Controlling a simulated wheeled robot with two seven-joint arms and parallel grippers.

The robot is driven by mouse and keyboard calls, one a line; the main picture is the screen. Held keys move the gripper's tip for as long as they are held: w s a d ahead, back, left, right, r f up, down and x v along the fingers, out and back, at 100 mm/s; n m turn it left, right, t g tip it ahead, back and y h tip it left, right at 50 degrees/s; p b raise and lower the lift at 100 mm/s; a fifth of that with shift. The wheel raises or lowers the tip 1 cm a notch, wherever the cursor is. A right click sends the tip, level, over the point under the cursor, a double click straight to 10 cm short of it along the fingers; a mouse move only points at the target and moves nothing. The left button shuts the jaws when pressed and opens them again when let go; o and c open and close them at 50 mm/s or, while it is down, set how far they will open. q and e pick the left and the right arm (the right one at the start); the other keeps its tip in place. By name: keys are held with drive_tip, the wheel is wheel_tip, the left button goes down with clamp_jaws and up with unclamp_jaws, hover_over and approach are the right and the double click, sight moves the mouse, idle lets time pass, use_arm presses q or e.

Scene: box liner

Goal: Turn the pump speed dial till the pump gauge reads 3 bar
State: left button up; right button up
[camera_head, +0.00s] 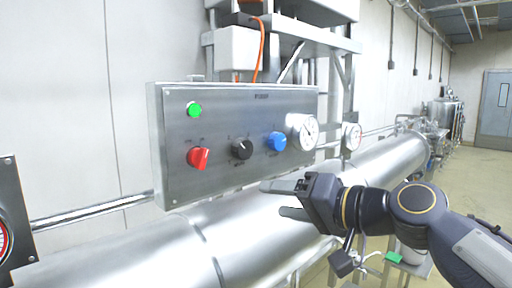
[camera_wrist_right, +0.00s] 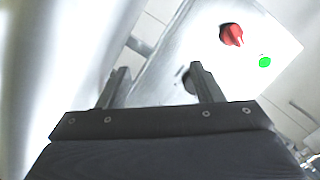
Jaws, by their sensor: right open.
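A steel control panel (camera_head: 225,170) carries a black dial (camera_head: 241,149), a blue dial (camera_head: 277,141), a red switch (camera_head: 198,157) and a green light (camera_head: 194,110). Their labels are too small to read. A round white gauge (camera_head: 304,132) sits at the panel's right end; its reading is not legible. My right gripper (camera_head: 276,199) is open and empty, below and in front of the panel, apart from the dials. In the right wrist view the open fingers (camera_wrist_right: 160,76) show near the red switch (camera_wrist_right: 232,35), and a dark knob is partly hidden behind one finger. My left gripper is not in view.
A large steel pipe (camera_head: 160,250) runs below the panel. A second gauge (camera_head: 352,137) stands behind, to the right. A dark plate with a red-rimmed dial (camera_head: 4,238) is at the left edge.

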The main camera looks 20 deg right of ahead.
drive_tip(key=t, duration=0.2)
approach(246, 151)
drive_tip(key=w, duration=0.1)
drive_tip(key=shift+m, duration=0.4)
drive_tip(key=p+x, duration=0.2)
drive_tip(key=x, duration=0.5)
drive_tip(key=shift+a, duration=0.2)
drive_tip(key=c, duration=1)
